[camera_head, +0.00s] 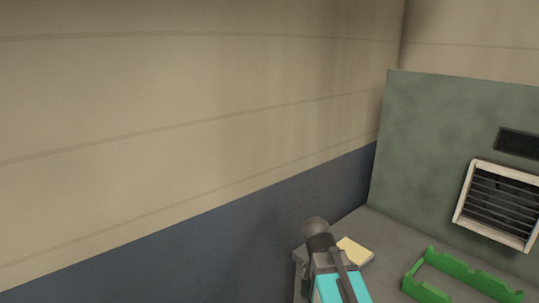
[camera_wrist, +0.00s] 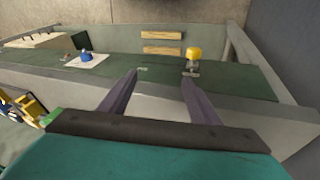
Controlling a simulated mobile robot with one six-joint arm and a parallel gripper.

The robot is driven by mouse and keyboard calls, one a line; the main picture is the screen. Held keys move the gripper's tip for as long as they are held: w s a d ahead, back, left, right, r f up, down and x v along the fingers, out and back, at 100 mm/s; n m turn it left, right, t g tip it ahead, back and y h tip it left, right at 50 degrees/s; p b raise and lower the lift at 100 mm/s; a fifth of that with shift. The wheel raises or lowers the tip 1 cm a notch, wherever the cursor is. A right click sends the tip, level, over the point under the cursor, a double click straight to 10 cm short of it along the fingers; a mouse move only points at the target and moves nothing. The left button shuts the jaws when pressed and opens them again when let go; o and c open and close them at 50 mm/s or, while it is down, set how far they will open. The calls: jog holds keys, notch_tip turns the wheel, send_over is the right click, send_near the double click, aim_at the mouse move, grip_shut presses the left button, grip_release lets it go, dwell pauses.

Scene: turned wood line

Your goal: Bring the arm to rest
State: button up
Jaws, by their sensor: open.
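In the wrist view my gripper (camera_wrist: 160,76) is open, its two dark fingers spread well apart with nothing between them. The fingers stand out over a long green-topped bench (camera_wrist: 115,63) with a pale grey front. In the head view part of my arm, teal and dark grey, shows at the bottom edge. I cannot make out the fingers there.
The head view shows a green open frame (camera_head: 453,267), a cream block (camera_head: 356,251) and a grey-green vented panel (camera_head: 430,150).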

jog(key=s+a+f+n+y+p, duration=0.1)
jog(key=a+f+n, duration=0.15)
jog(key=f, duration=0.35)
jog(key=s+a+f+n+p, duration=0.1)
jog(key=s+f+n+p, duration=0.1)
jog(key=f+n, duration=0.3)
jog(key=s+f+n+g+y+p, duration=0.3)
jog(key=s+f+n+g, duration=0.1)
jog(key=s+f, duration=2)
jog(key=shift+a+n, duration=0.35)
jog(key=shift+g, duration=0.3)
notch_tip(320, 180, down, 5)
jog(key=b, duration=0.5)
jog(key=shift+s+r, duration=0.15)
